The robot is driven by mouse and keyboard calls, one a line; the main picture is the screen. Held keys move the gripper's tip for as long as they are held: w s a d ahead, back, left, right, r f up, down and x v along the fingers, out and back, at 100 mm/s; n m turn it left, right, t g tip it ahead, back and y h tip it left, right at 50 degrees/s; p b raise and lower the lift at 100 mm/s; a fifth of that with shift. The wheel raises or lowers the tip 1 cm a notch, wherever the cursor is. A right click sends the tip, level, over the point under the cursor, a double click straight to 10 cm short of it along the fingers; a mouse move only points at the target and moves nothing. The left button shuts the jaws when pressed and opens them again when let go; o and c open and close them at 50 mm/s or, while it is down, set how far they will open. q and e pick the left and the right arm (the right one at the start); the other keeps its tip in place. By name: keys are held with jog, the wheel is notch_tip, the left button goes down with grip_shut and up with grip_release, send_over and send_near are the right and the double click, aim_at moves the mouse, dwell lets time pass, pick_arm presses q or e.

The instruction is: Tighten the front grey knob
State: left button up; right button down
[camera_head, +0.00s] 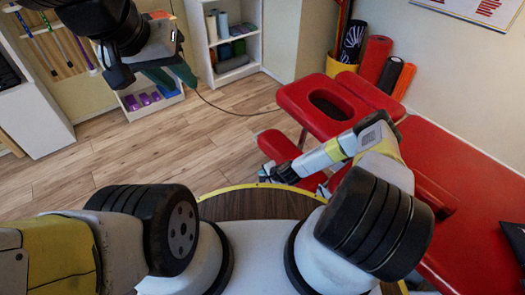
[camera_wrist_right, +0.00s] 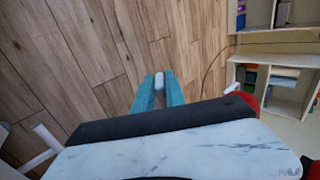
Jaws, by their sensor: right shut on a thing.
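A red massage chair with a ring-shaped face cushion (camera_head: 296,101) stands right of centre in the head view. My right gripper (camera_head: 267,174) is low at the chair's near left side, beside a smaller red pad (camera_head: 277,146). In the right wrist view, the teal fingers of my right gripper (camera_wrist_right: 160,88) are shut on a small pale grey knob (camera_wrist_right: 159,77), of which only the end shows between them. The head view does not show the knob clearly. My left gripper (camera_head: 182,80) is raised at the upper left, away from the chair, its teal fingers apart and empty.
A red treatment table (camera_head: 470,190) fills the right side. Rolled mats (camera_head: 375,58) stand by the back wall. A white shelf (camera_head: 245,70) and a cabinet (camera_head: 40,120) stand at the back and left. The wooden floor (camera_head: 130,150) between is clear, except for a thin cable.

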jog(key=c, duration=1.5)
grip_release()
jog(key=shift+o, duration=0.2)
jog(key=shift+r, duration=0.1)
jog(key=v, duration=0.7)
jog(key=shift+s+d+r, duration=0.15)
jog(key=shift+r, duration=0.1)
jog(key=shift+s, duration=0.1)
